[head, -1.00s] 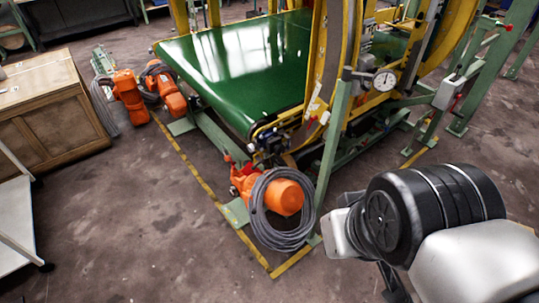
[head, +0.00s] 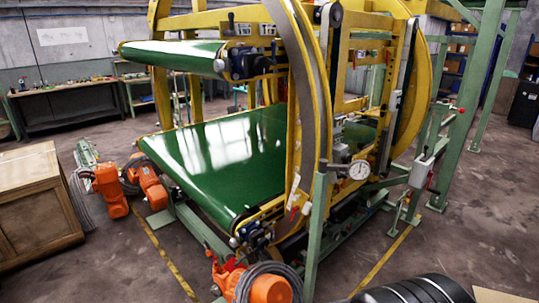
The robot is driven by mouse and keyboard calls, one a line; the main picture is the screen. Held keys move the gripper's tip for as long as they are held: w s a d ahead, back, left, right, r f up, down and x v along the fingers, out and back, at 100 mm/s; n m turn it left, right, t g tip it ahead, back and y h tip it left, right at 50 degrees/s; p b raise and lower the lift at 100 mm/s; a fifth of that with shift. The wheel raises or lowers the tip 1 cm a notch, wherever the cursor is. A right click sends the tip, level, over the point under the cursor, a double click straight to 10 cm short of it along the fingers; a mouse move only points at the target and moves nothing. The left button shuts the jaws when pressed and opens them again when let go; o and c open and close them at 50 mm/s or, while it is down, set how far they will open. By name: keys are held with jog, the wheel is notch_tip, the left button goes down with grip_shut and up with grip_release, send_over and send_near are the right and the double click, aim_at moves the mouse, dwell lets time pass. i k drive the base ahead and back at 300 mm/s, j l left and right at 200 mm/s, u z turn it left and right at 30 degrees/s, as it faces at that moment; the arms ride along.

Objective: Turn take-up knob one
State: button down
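The ring inverter has a yellow ring frame (head: 296,110) around a lower green belt (head: 225,150) and an upper green belt (head: 170,55). A dark bearing block with small silvery knob-like parts (head: 250,238) sits at the near end of the lower belt. A similar dark block (head: 240,62) sits at the near end of the upper belt. I cannot tell which part is take-up knob one.
A round dial gauge (head: 359,170) and a grey switch box (head: 423,172) stand on the machine's right side. A wooden cabinet (head: 38,210) is at left.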

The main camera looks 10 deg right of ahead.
aim_at(234, 241)
jog(key=i+j+z, duration=0.35)
jog(key=i+j, duration=0.2)
jog(key=i+j+z, duration=0.4)
jog(key=i+j, duration=0.3)
